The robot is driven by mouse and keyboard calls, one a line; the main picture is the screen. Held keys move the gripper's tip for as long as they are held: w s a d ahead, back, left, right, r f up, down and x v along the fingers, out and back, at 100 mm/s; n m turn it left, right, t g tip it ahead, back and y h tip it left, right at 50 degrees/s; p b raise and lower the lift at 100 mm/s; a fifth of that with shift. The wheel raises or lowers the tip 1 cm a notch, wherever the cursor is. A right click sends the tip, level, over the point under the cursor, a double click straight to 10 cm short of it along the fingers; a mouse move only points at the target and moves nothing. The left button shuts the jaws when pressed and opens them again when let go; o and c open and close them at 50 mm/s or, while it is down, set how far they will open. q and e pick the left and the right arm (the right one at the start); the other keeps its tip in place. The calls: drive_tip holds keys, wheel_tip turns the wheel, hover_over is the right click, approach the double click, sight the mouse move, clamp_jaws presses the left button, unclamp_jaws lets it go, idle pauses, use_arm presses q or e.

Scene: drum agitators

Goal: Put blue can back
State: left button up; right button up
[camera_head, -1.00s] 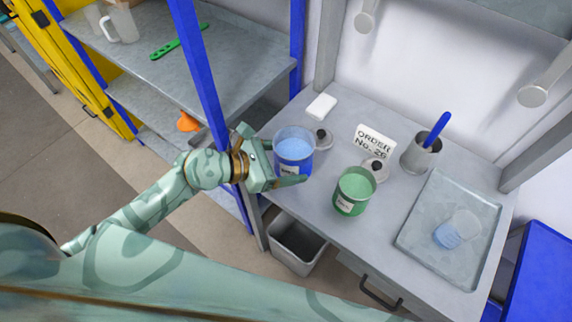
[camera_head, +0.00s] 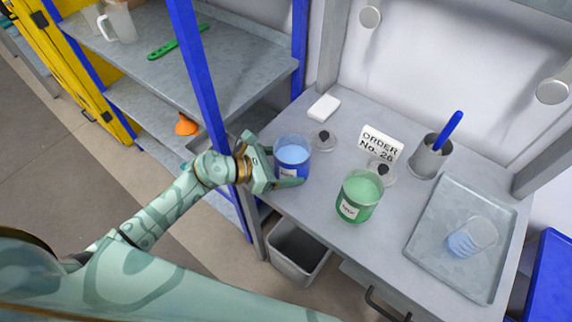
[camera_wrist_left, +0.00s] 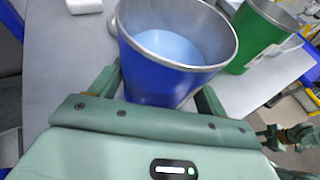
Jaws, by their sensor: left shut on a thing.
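The blue can (camera_head: 292,156) is open-topped with light blue liquid inside and stands upright at the left end of the grey table (camera_head: 320,206). My left gripper (camera_head: 285,170) is shut on the blue can, with one finger showing along its near side. The left wrist view shows the blue can (camera_wrist_left: 170,75) between the two fingers (camera_wrist_left: 160,92). I cannot tell whether the can's base touches the table. My right gripper is not in the head view.
A green can (camera_head: 357,196) stands right of the blue can. Behind are a white block (camera_head: 323,107), a lid (camera_head: 322,140), an order sign (camera_head: 382,144) and a cup (camera_head: 430,157) with a blue handle. A tray (camera_head: 431,240) holds a clear beaker (camera_head: 472,238). A shelf (camera_head: 225,65) stands left.

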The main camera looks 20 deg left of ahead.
use_arm(q)
drive_tip(key=o, duration=1.3)
drive_tip(key=shift+f, duration=0.1)
drive_tip(key=shift+a+r, duration=0.1)
drive_tip(key=shift+r, duration=0.15)
drive_tip(key=v, duration=1.1)
drive_tip(key=shift+s+a, duration=0.25)
drive_tip(key=shift+a, duration=0.05)
